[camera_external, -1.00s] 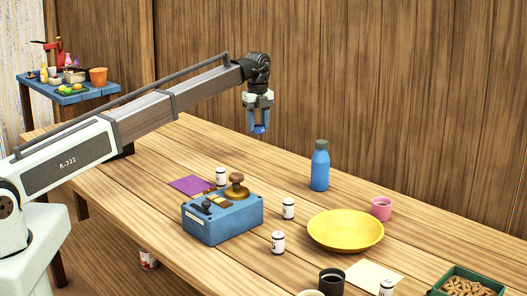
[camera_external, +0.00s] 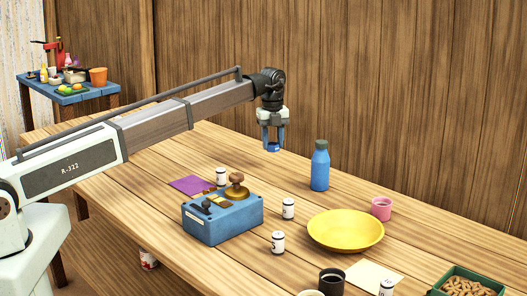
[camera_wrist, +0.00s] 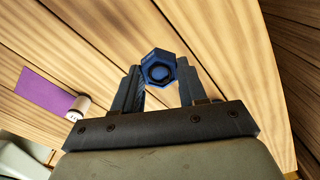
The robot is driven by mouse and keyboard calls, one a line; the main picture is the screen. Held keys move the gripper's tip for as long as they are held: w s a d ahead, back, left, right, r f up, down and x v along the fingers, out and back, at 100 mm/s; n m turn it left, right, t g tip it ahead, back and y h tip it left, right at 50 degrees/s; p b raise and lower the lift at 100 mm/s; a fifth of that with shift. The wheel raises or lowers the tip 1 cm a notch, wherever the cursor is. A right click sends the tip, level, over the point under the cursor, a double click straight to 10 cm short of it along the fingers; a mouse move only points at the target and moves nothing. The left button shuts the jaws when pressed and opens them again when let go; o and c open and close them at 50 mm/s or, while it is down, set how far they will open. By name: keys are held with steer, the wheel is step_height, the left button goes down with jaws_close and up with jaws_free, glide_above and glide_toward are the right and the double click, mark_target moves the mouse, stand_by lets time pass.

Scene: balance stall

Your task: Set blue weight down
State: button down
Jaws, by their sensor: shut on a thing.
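My gripper (camera_external: 273,146) is shut on the blue weight (camera_wrist: 160,68), a hexagonal piece with a round recess, seen end-on between the two fingers in the wrist view. In the external view the blue weight (camera_external: 272,147) shows small between the fingertips. It hangs in the air over the back part of the wooden table (camera_external: 150,160), left of the blue bottle and apart from the tabletop.
A purple sheet (camera_external: 192,185) lies left of the gripper. A blue balance box (camera_external: 222,220), several white weights (camera_external: 288,208), a blue bottle (camera_external: 320,168), a yellow dish (camera_external: 345,230) and a pink cup (camera_external: 381,208) stand on the table. The table's back left is bare.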

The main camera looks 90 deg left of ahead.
mark_target(273, 169)
steer(key=shift+f, duration=3.2)
steer(key=c, duration=0.6)
jaws_free()
steer(key=shift+f, duration=0.1)
step_height(273, 169, up, 12)
steer(key=shift+s+r, duration=0.1)
steer(key=shift+r, duration=0.05)
steer(key=shift+d, duration=0.1)
